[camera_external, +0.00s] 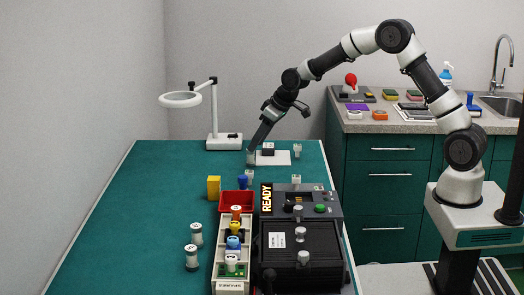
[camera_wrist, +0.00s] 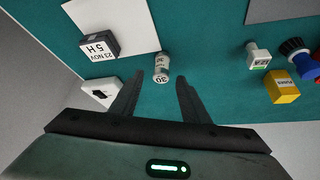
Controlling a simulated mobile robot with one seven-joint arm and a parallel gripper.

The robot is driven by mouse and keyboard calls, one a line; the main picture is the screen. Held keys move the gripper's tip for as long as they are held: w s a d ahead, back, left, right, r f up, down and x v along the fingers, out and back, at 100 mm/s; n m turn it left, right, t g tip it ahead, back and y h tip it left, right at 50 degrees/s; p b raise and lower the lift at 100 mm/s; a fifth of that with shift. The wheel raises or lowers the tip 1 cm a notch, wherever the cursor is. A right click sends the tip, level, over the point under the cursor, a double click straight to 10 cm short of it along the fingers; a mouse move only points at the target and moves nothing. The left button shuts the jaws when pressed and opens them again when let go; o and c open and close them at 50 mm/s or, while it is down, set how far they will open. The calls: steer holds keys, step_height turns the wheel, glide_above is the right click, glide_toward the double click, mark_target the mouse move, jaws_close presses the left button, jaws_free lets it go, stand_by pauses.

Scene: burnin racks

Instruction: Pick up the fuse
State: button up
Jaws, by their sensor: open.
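A small pale cylinder with printed marks (camera_wrist: 161,68), which looks like the fuse, stands on the green table. In the wrist view it shows just beyond my fingertips, between the lines of the two fingers. In the outside view a small grey-white cylinder (camera_external: 250,158) shows right at the end of my arm. My gripper (camera_wrist: 159,82) is open and empty, with one finger on each side and a wide gap. In the outside view my gripper (camera_external: 253,148) points down at the far part of the table; its fingers are hard to make out.
A dark block marked 23 NOV (camera_wrist: 99,46) sits on a white sheet (camera_wrist: 125,22) near the cylinder. The lamp's white base (camera_wrist: 101,93) is close by. A yellow box (camera_wrist: 282,87) and a small white part (camera_wrist: 258,56) stand right. A red tray (camera_external: 237,200) is nearer the camera.

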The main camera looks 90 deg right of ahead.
mark_target(250, 153)
steer(key=shift+b+x, duration=0.3)
steer(key=shift+x, duration=2.65)
steer(key=shift+a, duration=0.25)
jaws_close()
